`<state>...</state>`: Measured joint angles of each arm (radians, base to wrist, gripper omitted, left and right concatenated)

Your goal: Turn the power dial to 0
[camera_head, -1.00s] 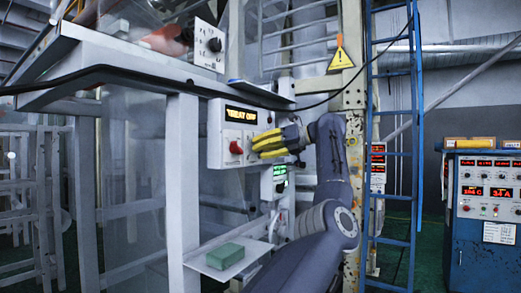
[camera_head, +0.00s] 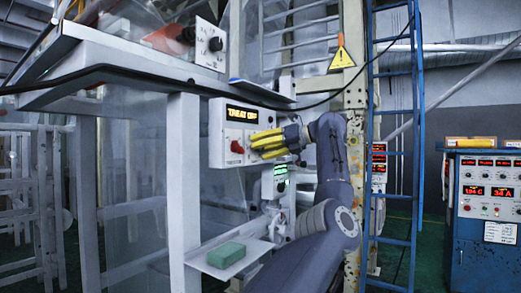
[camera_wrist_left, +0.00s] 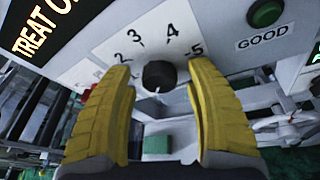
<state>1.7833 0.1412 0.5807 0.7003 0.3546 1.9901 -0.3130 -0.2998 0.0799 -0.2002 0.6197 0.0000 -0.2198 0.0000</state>
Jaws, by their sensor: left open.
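The power dial (camera_wrist_left: 159,76) is a round black knob on a pale panel in the left wrist view. The numbers 2, 3, 4 and 5 arc around it, and a small white mark shows at its lower edge. In the head view my left gripper's fingers hide it. My left gripper (camera_head: 260,144) is open, with yellow fingers at the front of the control box (camera_head: 217,135). In the wrist view one finger is on each side of the knob, with visible gaps. Whether they reach around it in depth I cannot tell. My right gripper is not in view.
A red switch (camera_head: 237,147) is left of my fingers, below the lit "TREAT OFF" display (camera_head: 242,113). A green button (camera_wrist_left: 264,13) labelled GOOD is on a panel nearby. Below are a green block (camera_head: 226,254) on a shelf and a smaller box (camera_head: 274,183).

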